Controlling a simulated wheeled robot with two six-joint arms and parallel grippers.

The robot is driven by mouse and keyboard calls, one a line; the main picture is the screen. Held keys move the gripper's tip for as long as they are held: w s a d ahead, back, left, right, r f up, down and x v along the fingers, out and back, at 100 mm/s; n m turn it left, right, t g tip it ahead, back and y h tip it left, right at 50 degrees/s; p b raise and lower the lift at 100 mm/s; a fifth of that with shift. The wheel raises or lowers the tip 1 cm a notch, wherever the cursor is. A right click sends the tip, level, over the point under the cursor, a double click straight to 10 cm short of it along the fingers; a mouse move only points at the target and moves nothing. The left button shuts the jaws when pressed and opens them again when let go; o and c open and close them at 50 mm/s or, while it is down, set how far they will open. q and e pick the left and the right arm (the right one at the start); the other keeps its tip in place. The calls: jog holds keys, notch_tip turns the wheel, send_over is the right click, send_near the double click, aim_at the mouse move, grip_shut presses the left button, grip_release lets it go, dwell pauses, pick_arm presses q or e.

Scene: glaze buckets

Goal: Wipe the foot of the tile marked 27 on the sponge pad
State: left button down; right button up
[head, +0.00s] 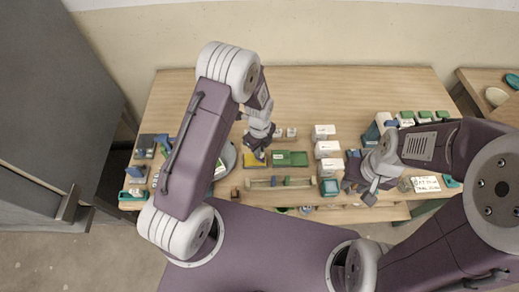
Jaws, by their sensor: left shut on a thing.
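The yellow sponge pad (254,164) lies near the middle of the table, left of a green tray. My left gripper (259,153) points down right over the pad. It is shut on a small tile, which is mostly hidden by the fingers. The number 27 cannot be read, and I cannot tell whether the tile touches the pad. My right gripper (361,192) hangs over the front right of the table, beside a teal-rimmed container. Its fingers are too small and dark to tell whether they are open or shut.
A green tray (291,158) lies right of the pad. Several white blocks (328,149) stand right of it. A teal-rimmed container (329,187) is near the front edge. A round grey dish (226,158) is partly behind my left arm. The table's back is clear.

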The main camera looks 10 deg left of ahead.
pick_arm(q)
jog(key=shift+s, duration=0.1)
dwell(0.5)
jog(key=shift+s+a, duration=0.15)
jog(key=shift+a, duration=0.25)
jog(key=shift+s+a, duration=0.1)
jog(key=shift+a, duration=0.4)
jog(key=shift+a, duration=0.1)
jog(key=shift+s+a+p, duration=0.2)
jog(key=shift+a+p, duration=0.15)
jog(key=shift+a, duration=0.4)
jog(key=shift+d, duration=0.1)
jog(key=shift+w+d, duration=0.25)
jog(key=shift+d, duration=0.6)
jog(key=shift+w+d, duration=0.25)
jog(key=shift+d, duration=0.6)
